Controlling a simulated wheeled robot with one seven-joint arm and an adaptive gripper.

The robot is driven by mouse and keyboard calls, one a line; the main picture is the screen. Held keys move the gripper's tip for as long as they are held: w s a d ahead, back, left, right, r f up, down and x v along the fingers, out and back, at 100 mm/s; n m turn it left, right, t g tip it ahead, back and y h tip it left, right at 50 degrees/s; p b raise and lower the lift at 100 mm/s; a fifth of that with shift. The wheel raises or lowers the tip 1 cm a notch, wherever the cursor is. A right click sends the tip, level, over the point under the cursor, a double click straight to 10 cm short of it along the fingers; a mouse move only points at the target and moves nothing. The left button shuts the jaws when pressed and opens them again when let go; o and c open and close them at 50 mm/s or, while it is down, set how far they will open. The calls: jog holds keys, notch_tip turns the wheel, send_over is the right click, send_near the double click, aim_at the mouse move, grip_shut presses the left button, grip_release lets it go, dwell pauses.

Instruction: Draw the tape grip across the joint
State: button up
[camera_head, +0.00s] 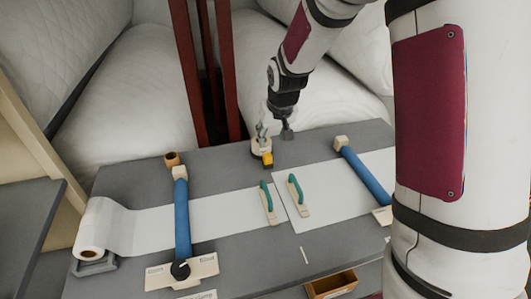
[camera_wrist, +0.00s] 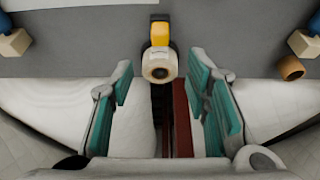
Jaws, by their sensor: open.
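The tape grip (camera_head: 267,160) is a small yellow and black piece at the back middle of the grey table, attached to a cream tape roll (camera_head: 261,147). My gripper (camera_head: 275,133) is above and just behind it. In the wrist view the yellow tape grip (camera_wrist: 160,34) and the tape roll (camera_wrist: 159,66) lie ahead of my gripper (camera_wrist: 162,82), whose teal-padded fingers are apart with nothing between them. The joint (camera_head: 281,207) is where the left white sheet (camera_head: 225,212) meets the right white sheet (camera_head: 330,190), in front of the tape.
Two green-handled pieces (camera_head: 267,200) (camera_head: 295,190) flank the joint. Blue bars (camera_head: 182,220) (camera_head: 366,175) lie across the sheets. A white roll (camera_head: 92,240) is at the left end. A wooden tray (camera_head: 332,285) is at the front. Large quilted white rolls (camera_head: 125,120) and red posts (camera_head: 190,70) stand behind the table.

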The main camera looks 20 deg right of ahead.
aim_at(268, 154)
jog(key=x, duration=1.2)
jog(key=shift+f+p, duration=0.3)
jog(key=shift+f, duration=0.05)
jog(key=shift+c, duration=0.3)
grip_shut()
